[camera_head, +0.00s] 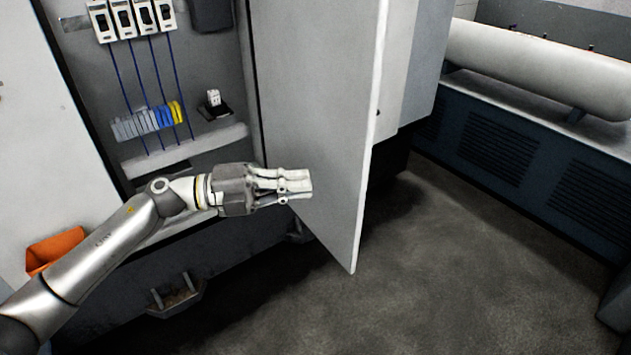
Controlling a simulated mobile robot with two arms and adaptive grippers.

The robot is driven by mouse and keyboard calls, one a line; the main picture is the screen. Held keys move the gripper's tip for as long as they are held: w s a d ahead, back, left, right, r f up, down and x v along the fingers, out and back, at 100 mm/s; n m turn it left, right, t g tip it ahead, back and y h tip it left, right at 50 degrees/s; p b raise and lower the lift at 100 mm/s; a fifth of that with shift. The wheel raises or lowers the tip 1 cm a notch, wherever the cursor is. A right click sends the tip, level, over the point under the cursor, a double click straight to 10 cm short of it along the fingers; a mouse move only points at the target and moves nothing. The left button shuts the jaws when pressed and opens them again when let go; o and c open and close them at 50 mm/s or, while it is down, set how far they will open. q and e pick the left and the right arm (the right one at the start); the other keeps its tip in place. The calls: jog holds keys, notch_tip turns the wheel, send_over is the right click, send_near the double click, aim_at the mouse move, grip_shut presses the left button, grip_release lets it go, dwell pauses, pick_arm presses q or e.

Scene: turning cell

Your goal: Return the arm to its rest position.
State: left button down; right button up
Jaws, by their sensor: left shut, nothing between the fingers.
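My left arm reaches in from the lower left, across the front of an open electrical cabinet (208,70). My left gripper (308,184) is shut and empty. In the picture it lies in front of the open cabinet door (320,90), near its lower part; I cannot tell whether it touches the door. The door stands swung out to the right of the cabinet opening. My right gripper is not in view.
Inside the cabinet are breakers (134,18), terminal blocks (148,121) and a small white part (213,98). An orange item (56,248) lies at left. A white cylindrical tank (540,65) sits on a blue vented unit (500,150). Grey floor (450,270) is clear at right.

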pick_arm(q)
jog(key=w+a+f+n+t+y, duration=0.3)
jog(key=w+a+f+n+t, duration=0.15)
jog(key=f+n, duration=0.4)
jog(key=w+a+f+n+t+y, duration=0.35)
jog(key=a+f+n+t, duration=0.25)
jog(key=f, duration=0.5)
jog(key=s+a+f+n+y, duration=0.2)
jog(key=f+n, duration=0.1)
jog(key=f, duration=0.5)
jog(key=s+a+f+n+g+y, duration=0.1)
jog(key=s+a+f+n+y, duration=0.15)
jog(key=f, duration=0.45)
jog(key=s+a+f+n+y, duration=0.1)
jog(key=a+f+n+y, duration=0.15)
jog(key=f, duration=0.55)
jog(key=s+a+f+n+g+y, duration=0.2)
jog(key=s+f+n+g+y, duration=0.35)
jog(key=s+f, duration=1.7)
jog(key=s+d+f+n+g, duration=0.1)
jog(key=s+f+g, duration=0.1)
jog(key=s, duration=0.7)
jog(key=s+d+f+n+g+h, duration=0.1)
jog(key=s+f+g, duration=0.1)
jog(key=s, duration=0.7)
jog(key=s+d+f+g, duration=0.1)
jog(key=s+f+g, duration=0.2)
jog(key=s, duration=0.6)
jog(key=shift+d+f+n, duration=0.35)
jog(key=shift+d+n, duration=0.05)
